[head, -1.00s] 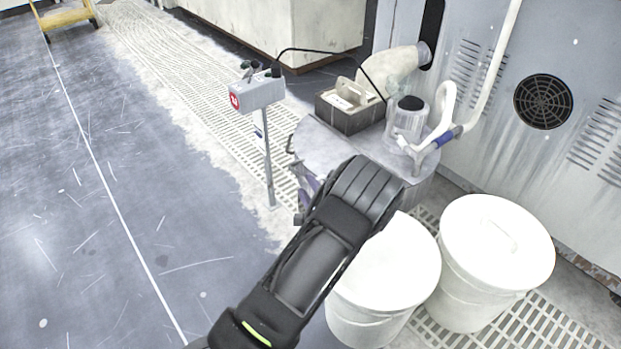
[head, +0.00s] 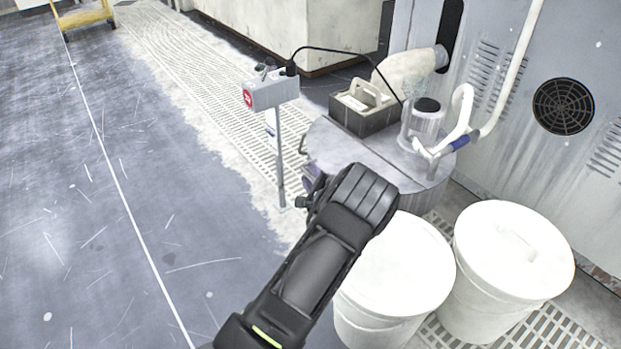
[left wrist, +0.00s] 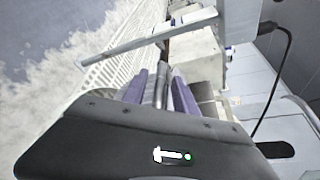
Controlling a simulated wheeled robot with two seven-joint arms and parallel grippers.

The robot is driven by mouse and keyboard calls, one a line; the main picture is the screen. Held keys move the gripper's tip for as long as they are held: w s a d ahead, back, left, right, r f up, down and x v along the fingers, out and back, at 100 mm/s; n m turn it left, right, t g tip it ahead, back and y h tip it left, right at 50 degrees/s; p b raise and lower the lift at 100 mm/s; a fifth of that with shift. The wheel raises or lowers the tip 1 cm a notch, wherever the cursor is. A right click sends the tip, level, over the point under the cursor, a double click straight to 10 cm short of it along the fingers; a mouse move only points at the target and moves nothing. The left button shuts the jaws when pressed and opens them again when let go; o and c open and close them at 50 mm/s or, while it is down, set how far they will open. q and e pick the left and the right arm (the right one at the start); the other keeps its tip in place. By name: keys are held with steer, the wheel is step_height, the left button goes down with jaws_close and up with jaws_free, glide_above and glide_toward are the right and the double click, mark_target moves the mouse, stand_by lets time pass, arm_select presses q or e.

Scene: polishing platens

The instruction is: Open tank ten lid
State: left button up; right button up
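The tank I take to be tank ten is a grey round drum (head: 428,196) by the machine wall. Its flat metal lid (head: 345,157) is down, with a seam across it. A small dark handle (head: 303,144) sticks out at its left edge. My left gripper (head: 311,182), with purple fingers, is low at the lid's near left edge, partly hidden by my black wrist. In the left wrist view the fingers (left wrist: 160,88) stand on either side of a narrow grey bar; whether they grip it is unclear. My right gripper is not in view.
A dark box (head: 366,116) and a clear container with a black cap (head: 426,106) stand on the drum top. A post with a control box (head: 270,94) is left of it. Two white lidded bins (head: 395,265) (head: 513,250) stand in front. Open floor lies left.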

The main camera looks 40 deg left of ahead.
arm_select(q)
jaws_close()
stand_by(0.3)
stand_by(1.1)
